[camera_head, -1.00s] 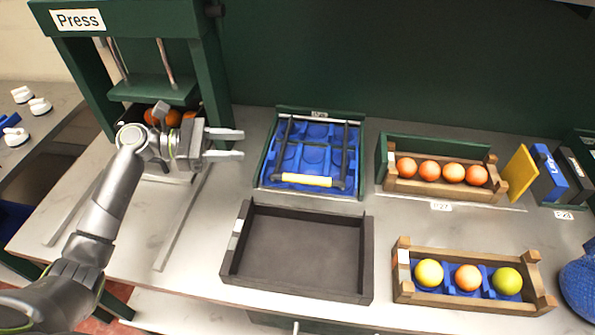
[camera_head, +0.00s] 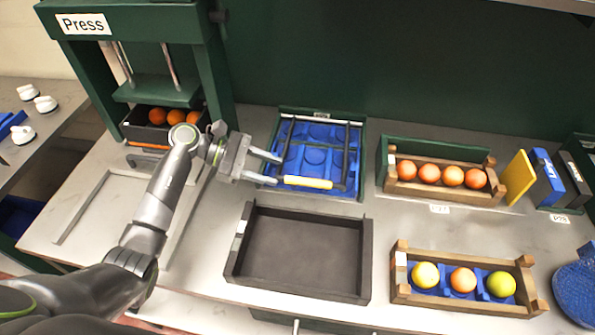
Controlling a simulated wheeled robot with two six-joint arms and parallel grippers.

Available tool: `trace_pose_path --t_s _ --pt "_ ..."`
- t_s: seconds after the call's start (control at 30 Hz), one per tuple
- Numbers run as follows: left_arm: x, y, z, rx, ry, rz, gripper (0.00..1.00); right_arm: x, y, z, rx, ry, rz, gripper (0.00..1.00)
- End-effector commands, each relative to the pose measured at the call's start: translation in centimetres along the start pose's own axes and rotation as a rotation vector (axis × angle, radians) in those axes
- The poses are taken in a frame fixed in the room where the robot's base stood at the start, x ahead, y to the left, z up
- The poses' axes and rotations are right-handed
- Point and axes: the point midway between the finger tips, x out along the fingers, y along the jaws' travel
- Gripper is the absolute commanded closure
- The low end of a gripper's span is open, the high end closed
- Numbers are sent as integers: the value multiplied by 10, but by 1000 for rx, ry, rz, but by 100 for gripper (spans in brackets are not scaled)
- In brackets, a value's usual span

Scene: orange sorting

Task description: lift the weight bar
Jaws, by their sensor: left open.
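The weight bar is a black frame with a yellow grip (camera_head: 307,183) along its near side. It lies over the blue tray (camera_head: 316,131) with round pockets, inside a green-edged holder. My left gripper (camera_head: 279,170) comes in from the left. Its two fingers are apart and point right, at the left edge of the blue tray, just left of the yellow grip. Nothing shows between the fingers. I cannot tell whether a finger touches the frame. My right gripper is not in view.
An empty dark tray (camera_head: 304,250) stands in front of the holder. The green press (camera_head: 160,90) at left has a dark box of oranges (camera_head: 157,116) under it. Wooden crates of oranges (camera_head: 439,191) and mixed fruit (camera_head: 463,300) stand at right.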

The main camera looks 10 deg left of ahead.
Motion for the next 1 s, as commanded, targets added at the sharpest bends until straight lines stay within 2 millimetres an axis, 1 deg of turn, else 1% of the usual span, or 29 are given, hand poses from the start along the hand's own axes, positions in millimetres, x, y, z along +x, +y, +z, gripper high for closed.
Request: trace_pose_path --t_s 0.03,0.2,0.4,0.6,0.8,0.83,1.0 --pt "10 0 5 -3 -6 -1 59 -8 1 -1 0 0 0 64" --pt "41 0 4 -3 -5 -1 59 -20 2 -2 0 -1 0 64" --pt "67 0 2 -3 -2 0 59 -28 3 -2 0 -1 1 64" --pt "76 0 0 0 0 0 59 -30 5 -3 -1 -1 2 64" --pt "76 0 0 0 0 0 59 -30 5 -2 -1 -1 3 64" --pt "76 0 0 0 0 0 60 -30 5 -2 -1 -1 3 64" --pt "76 0 0 0 0 0 82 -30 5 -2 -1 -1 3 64"
